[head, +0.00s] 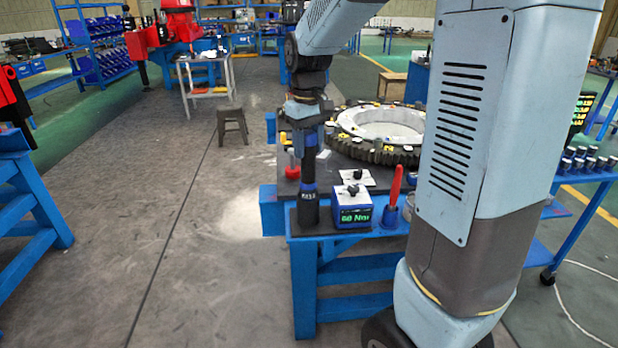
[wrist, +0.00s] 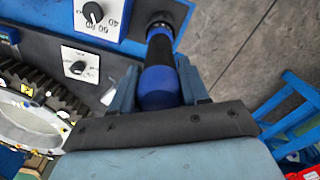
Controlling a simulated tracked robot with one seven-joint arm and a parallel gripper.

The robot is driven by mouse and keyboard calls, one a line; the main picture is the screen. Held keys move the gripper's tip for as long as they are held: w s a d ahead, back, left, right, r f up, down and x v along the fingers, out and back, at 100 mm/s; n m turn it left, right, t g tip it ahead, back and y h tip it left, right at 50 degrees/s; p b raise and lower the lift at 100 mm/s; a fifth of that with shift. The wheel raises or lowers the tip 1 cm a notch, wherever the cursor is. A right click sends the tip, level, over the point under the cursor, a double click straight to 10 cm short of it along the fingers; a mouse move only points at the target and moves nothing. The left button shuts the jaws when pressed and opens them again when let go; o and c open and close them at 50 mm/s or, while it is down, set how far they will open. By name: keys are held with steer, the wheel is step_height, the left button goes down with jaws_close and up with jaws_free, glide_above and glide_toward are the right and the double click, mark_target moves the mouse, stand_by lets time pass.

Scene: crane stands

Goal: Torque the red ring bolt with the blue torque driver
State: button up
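The blue torque driver (head: 309,205), dark with a blue band, stands upright at the table's near left corner. My gripper (head: 309,158) is directly above and around its top, pointing down. In the wrist view the driver's blue head and black body (wrist: 160,85) lie between my two fingers (wrist: 158,68). The fingers are close on both sides; whether they press on it is unclear. The ring gear (head: 395,128) lies on the table behind, with white, yellow and dark marks around it; part of it shows in the wrist view (wrist: 30,115). I cannot make out a red ring bolt.
A blue box with a dial and green "60 Nm" display (head: 352,210) stands right of the driver. A red-handled tool in a blue holder (head: 392,205) stands further right. A white dial plate (head: 355,180) lies behind the box. Open floor (head: 200,200) is to the left.

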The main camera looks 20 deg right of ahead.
jaws_close()
steer(key=shift+r, duration=0.25)
steer(key=shift+r, duration=5.45)
